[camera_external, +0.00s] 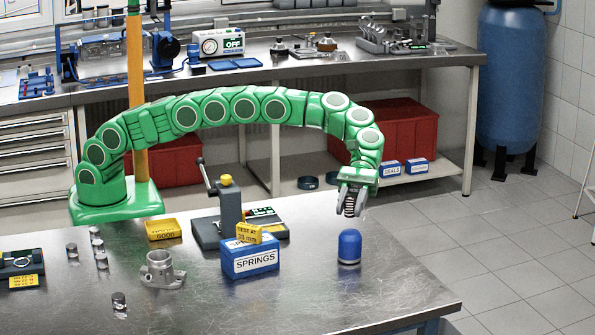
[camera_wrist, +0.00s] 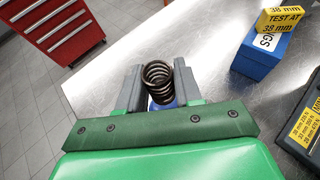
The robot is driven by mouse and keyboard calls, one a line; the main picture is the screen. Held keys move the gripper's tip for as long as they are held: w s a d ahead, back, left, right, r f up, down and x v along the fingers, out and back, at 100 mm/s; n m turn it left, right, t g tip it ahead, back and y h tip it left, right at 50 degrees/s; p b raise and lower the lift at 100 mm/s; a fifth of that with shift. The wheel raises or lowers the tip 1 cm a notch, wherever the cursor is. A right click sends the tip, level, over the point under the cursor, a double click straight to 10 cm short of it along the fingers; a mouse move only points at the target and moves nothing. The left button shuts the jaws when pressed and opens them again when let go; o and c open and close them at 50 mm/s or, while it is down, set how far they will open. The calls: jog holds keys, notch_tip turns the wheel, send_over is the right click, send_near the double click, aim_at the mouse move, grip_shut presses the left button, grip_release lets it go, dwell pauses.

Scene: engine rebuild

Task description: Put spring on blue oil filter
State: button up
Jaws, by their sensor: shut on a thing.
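A dark coil spring (camera_external: 350,204) is held between the two fingers of my gripper (camera_external: 350,207), above the table. The spring also shows between the fingers in the wrist view (camera_wrist: 158,80). The blue oil filter (camera_external: 349,247) stands upright on the metal table, below the gripper, with a gap between it and the spring in the external view. In the wrist view the filter is mostly hidden behind the spring and my gripper; a little blue (camera_wrist: 165,104) shows beneath the coils.
A blue SPRINGS box (camera_external: 250,262) with a yellow tag stands left of the filter, in front of a spring tester (camera_external: 231,212). A metal housing (camera_external: 161,272) and several small cylinders stand further left. The table's right edge is near the filter; its front right is clear.

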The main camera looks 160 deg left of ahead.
aim_at(351, 231)
jog(key=shift+w+a+f, duration=0.1)
jog(key=shift+w+f, duration=0.1)
jog(key=shift+f, duration=1.65)
jog(key=o, duration=1)
jog(key=shift+f, duration=0.1)
jog(key=shift+s+a+r, duration=0.15)
jog(key=shift+r, duration=0.1)
jog(key=v, duration=1.1)
jog(key=shift+s+a, duration=0.1)
jog(key=shift+s, duration=0.15)
